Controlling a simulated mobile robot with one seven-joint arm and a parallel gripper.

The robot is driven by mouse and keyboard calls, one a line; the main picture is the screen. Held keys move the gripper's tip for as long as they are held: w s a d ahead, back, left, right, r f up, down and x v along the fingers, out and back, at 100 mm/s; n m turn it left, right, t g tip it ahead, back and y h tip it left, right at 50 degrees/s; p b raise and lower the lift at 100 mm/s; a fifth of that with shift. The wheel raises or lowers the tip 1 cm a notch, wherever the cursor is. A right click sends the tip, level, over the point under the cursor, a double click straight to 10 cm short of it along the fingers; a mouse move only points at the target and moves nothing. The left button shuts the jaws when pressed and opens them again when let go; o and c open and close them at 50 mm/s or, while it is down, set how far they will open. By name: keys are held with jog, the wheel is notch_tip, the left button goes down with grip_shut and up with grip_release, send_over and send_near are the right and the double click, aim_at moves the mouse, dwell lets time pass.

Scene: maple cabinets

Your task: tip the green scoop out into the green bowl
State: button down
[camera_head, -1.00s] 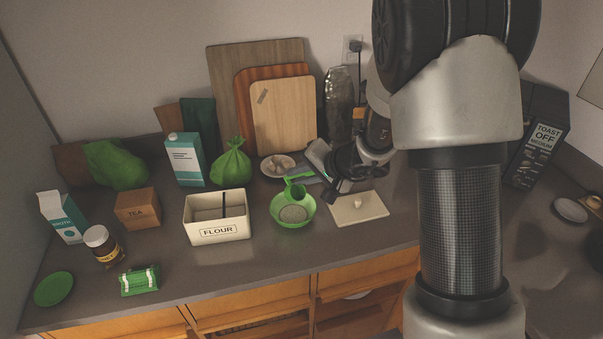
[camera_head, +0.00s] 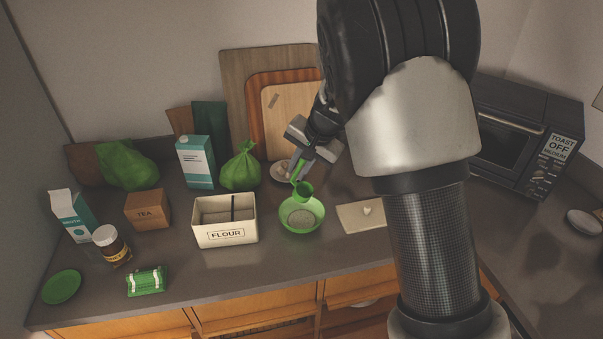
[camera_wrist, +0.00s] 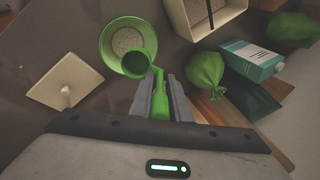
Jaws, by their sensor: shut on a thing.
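The green scoop (camera_head: 303,188) is in my gripper (camera_head: 299,172), which is shut on its handle. In the wrist view the handle (camera_wrist: 160,101) lies between the two fingers (camera_wrist: 160,97) and the scoop's cup overlaps the near rim of the bowl. The cup looks tilted over the bowl; I see only dark green inside it and cannot tell whether anything is left in it. The green bowl (camera_head: 319,212) stands on the counter with a pale grainy layer inside, and it also shows in the wrist view (camera_wrist: 107,37).
A flour box (camera_head: 224,238) stands left of the bowl, its lid (camera_head: 352,221) lying to the right. Behind are a green bag (camera_head: 240,168), a carton (camera_head: 195,165), a plate (camera_head: 279,180) and cutting boards (camera_head: 290,115).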

jog(key=shift+w+a+r+g+h+p, duration=0.2)
jog(key=shift+w+a+r+g+h, duration=0.2)
jog(key=shift+w+a+g+h, duration=0.4)
jog(key=shift+w+a+r+g+h+p, duration=0.15)
jog(key=shift+w+a+r+g+h, duration=0.35)
jog(key=shift+g+h, duration=0.45)
jog(key=shift+f, duration=0.1)
